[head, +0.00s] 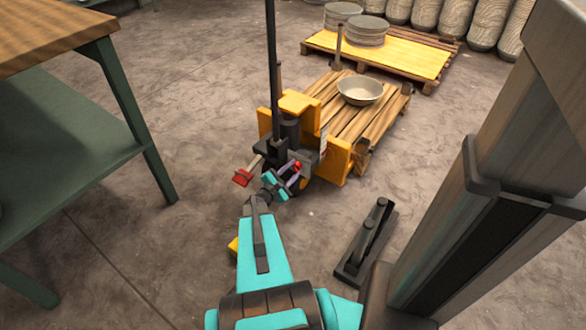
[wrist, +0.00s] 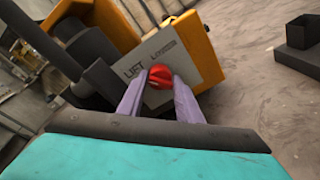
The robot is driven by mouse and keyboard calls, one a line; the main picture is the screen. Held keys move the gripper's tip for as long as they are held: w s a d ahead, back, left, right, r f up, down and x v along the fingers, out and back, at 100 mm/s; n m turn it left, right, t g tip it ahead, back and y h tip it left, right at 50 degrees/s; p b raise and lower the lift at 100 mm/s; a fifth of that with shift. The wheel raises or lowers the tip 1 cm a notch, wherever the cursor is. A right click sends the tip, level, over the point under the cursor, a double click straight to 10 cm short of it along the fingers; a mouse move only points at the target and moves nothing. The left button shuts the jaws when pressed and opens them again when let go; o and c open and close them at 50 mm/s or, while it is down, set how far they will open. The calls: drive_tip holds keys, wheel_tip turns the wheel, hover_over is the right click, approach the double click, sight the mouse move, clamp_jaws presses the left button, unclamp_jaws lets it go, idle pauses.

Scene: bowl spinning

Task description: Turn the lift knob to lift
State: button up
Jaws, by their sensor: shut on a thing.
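The red lift knob (wrist: 160,77) sits on a grey panel (wrist: 157,52) marked "LIFT", with a second word to its right that is too blurred to read fully. The panel is on the yellow pallet truck (head: 337,160), which also shows in the wrist view (wrist: 200,50). My gripper (wrist: 161,84) has its two purple fingers on either side of the knob, shut on it. In the head view my gripper (head: 290,178) reaches to the near side of the truck, and the knob shows as a small red spot at the fingertips. Which way the knob points is hard to tell.
The truck's forks are under a wooden pallet (head: 335,112) with a metal bowl (head: 360,90). Another pallet (head: 400,55) with stacked discs stands behind. A green workbench (head: 75,110) is at left. A black pedal-like object (head: 365,243) lies on the floor at right.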

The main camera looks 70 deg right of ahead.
drive_tip(key=shift+w+r+n+p, duration=0.15)
drive_tip(key=shift+n+p, duration=0.25)
drive_tip(key=shift+n, duration=0.3)
drive_tip(key=o, duration=1)
drive_tip(key=shift+a, duration=0.15)
drive_tip(key=p+v, duration=0.2)
drive_tip(key=v, duration=1.1)
drive_tip(key=shift+w+a+p, duration=0.2)
drive_tip(key=shift+a+p, duration=0.05)
drive_tip(key=shift+p, duration=0.05)
